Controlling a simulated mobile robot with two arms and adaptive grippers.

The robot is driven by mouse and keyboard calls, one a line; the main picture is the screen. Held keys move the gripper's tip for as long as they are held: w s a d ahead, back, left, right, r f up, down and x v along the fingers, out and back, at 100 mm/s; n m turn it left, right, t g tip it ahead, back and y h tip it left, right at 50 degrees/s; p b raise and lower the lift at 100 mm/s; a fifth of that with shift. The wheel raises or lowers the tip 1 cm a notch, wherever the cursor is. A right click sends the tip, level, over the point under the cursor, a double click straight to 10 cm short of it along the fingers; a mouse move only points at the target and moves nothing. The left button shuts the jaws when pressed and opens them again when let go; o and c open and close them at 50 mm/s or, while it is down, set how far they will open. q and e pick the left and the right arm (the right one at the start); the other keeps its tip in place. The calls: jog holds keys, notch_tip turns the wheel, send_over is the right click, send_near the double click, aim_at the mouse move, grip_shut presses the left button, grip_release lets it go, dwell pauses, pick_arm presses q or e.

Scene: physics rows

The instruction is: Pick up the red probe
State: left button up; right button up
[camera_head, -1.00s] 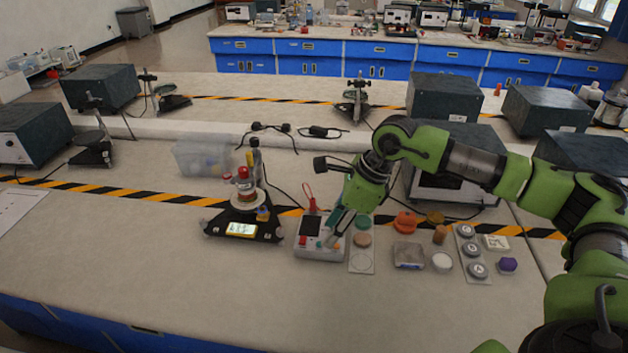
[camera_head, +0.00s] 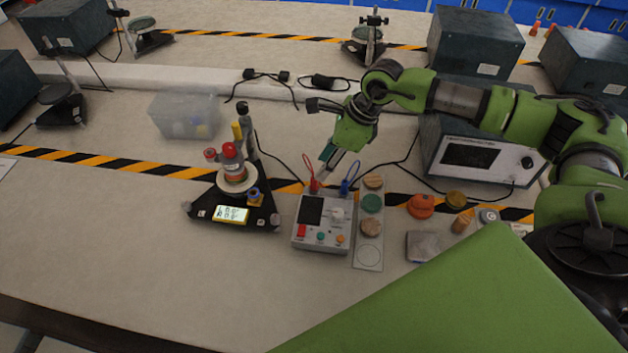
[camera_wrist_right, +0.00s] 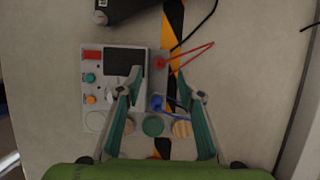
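The red probe (camera_head: 313,184) stands upright at the back left of a small white meter box (camera_head: 322,247), with a thin red loop rising from it. In the right wrist view the red probe (camera_wrist_right: 160,62) lies ahead of and between my fingertips, with its red lead running right. My right gripper (camera_head: 327,164) hangs just above and behind the box, close to the red loop. The wrist view shows its two teal fingers (camera_wrist_right: 159,76) apart with nothing held. A blue probe (camera_head: 347,187) stands at the box's back right; it also shows between the fingers (camera_wrist_right: 157,103). My left gripper is not seen.
An orange object (camera_head: 420,206) and a clear container (camera_head: 422,246) lie further right. The front left table is clear.

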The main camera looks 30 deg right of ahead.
aim_at(314, 186)
jog(key=p+x, duration=0.1)
jog(key=x, duration=0.2)
jog(key=shift+f, duration=0.1)
jog(key=p+x, duration=0.1)
jog(key=x, duration=0.2)
jog(key=shift+a+f+p, duration=0.15)
jog(key=shift+f+p, duration=0.15)
jog(key=shift+w+f, duration=0.15)
jog(key=shift+f, duration=0.3)
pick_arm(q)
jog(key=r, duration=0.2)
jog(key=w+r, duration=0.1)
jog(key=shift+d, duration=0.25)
pick_arm(e)
grip_shut()
